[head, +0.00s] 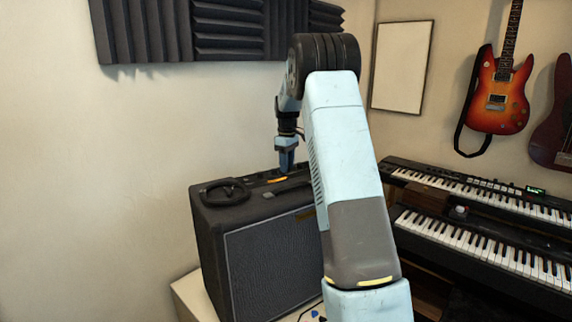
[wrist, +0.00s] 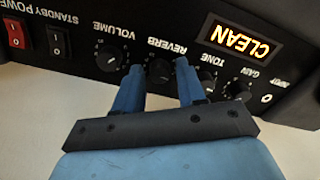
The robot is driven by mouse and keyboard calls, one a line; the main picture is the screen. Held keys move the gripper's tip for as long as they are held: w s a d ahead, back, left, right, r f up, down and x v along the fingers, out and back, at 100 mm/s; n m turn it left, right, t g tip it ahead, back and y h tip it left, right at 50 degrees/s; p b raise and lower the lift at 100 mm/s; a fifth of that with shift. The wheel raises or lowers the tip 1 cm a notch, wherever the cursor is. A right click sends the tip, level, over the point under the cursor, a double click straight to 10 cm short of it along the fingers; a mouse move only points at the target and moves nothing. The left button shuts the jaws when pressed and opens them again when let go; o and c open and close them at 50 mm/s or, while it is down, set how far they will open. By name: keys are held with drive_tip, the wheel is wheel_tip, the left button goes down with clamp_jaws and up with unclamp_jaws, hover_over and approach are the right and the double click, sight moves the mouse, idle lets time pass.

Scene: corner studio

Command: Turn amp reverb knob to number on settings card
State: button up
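The black amp (head: 270,245) stands left of my arm in the head view. Its control panel fills the upper part of the wrist view, upside down. The dark reverb knob (wrist: 160,71) sits under the label REVERB, between the volume knob (wrist: 110,55) and the tone knob (wrist: 208,84). My gripper (wrist: 160,67) is open, with one blue finger on each side of the reverb knob and a visible gap to it. The knob's number is too small to read. In the head view my gripper (head: 287,165) points down at the amp's top. I cannot make out a settings card.
A lit CLEAN display (wrist: 241,39), the gain knob (wrist: 238,90) and red power switch (wrist: 15,33) share the panel. Headphones (head: 224,192) lie on the amp's left top. Keyboards (head: 480,240) stand at right; guitars (head: 498,95) hang on the wall.

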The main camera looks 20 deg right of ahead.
clamp_jaws()
drive_tip(key=shift+a, duration=0.25)
drive_tip(key=shift+d, duration=0.15)
drive_tip(key=shift+d+m, duration=0.1)
drive_tip(key=shift+m, duration=0.3)
idle(0.3)
